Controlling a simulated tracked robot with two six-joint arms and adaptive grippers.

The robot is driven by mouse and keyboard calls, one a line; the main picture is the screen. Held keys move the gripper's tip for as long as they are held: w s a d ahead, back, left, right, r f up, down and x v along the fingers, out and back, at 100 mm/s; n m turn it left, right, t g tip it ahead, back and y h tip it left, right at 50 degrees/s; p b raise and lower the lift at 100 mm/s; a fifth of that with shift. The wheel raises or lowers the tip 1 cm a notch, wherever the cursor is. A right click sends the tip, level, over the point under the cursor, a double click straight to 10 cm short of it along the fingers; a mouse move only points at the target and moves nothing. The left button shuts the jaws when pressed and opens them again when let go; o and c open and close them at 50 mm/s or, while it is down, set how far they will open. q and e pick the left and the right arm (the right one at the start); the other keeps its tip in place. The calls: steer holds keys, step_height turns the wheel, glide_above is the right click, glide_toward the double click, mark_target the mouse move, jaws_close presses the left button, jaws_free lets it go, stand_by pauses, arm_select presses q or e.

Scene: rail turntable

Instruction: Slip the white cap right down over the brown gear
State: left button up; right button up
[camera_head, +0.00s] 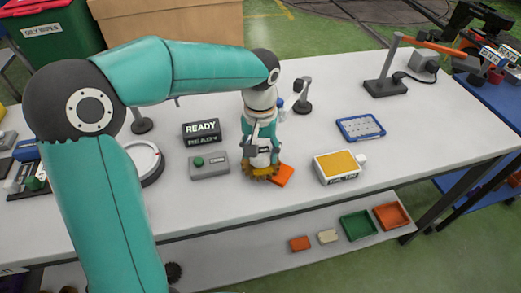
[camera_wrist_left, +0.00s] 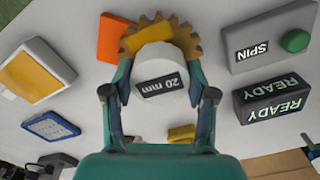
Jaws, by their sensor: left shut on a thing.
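My left gripper (camera_head: 262,150) points down over the table, its two fingers on either side of the white cap (camera_wrist_left: 158,68), which bears a "20 mm" label. The gripper is shut on the cap. The brown gear (camera_head: 259,174) lies directly beneath the cap, its toothed rim showing around the cap's lower end. In the left wrist view the gear (camera_wrist_left: 182,34) shows beyond the cap, part brown and part yellow-orange. The cap looks upright and roughly centred over the gear. I cannot tell whether it touches the gear or how far down it sits. My right gripper is not in view.
An orange block (camera_head: 284,176) lies right beside the gear. A grey SPIN box (camera_head: 209,164) with a green button and a black READY sign (camera_head: 201,132) stand to the left. A yellow-topped box (camera_head: 338,166) and a blue tray (camera_head: 361,128) are to the right.

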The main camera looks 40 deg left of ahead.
mark_target(261, 150)
arm_select(q)
steer(key=shift+f+b, duration=0.4)
steer(key=shift+f, duration=0.15)
stand_by(0.8)
stand_by(0.3)
steer(key=o, duration=0.9)
steer(key=shift+r, duration=0.1)
step_height(261, 150, up, 12)
steer(key=shift+f, duration=0.15)
